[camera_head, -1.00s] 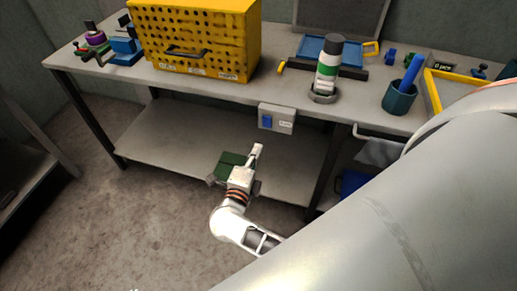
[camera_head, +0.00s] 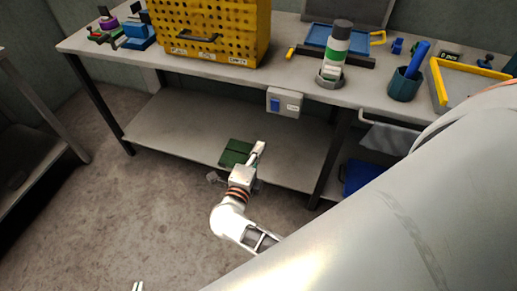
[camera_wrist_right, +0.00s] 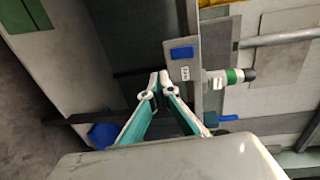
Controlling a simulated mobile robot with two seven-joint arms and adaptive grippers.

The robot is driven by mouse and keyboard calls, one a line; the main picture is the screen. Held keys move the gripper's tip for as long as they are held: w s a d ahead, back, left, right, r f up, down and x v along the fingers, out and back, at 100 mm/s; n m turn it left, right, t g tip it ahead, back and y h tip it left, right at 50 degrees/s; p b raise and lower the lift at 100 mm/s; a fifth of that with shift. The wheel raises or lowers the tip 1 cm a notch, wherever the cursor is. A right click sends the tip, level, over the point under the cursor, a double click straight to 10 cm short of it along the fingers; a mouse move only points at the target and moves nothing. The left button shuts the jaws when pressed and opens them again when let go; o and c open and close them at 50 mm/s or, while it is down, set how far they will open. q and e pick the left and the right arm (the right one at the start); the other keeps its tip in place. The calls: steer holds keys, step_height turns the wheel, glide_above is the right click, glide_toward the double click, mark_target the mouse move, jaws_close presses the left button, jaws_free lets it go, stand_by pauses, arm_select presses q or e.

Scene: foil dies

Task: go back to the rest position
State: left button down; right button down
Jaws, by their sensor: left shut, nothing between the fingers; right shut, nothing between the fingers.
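My right gripper (camera_head: 259,147) is in the middle of the head view, in front of the bench and beside a green block (camera_head: 236,152) on the lower shelf. It is shut and empty; its fingertips meet in the right wrist view (camera_wrist_right: 160,78). My left gripper (camera_head: 137,286) shows only as small white tips at the bottom edge of the head view, and the rest of it is out of frame. It is shut, and nothing shows in it.
The workbench (camera_head: 300,70) holds a yellow perforated cabinet (camera_head: 207,30), a green-and-white bottle (camera_head: 336,50) and a blue cup (camera_head: 405,84). A switch box (camera_head: 285,102) hangs from its front edge. Floor (camera_head: 110,200) is open at the left. My large arm link covers the lower right.

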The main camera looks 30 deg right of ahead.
steer(key=s+a+r+n+t+y, duration=0.1)
steer(key=a+n+t+y, duration=0.35)
steer(key=n+y, duration=0.4)
steer(key=s+a+r+n+t+y, duration=0.2)
steer(key=a+n+t+y, duration=0.3)
steer(key=n, duration=0.7)
steer(key=s+d+f+n+g+y, duration=0.1)
steer(key=s+f+n+g+y, duration=0.1)
steer(key=s+f+n+g, duration=0.8)
steer(key=s+f+n, duration=0.1)
steer(key=s+f, duration=0.2)
steer(key=f, duration=0.3)
steer(key=shift+d+n, duration=0.15)
steer(key=shift+n, duration=0.2)
steer(key=shift+s, duration=0.1)
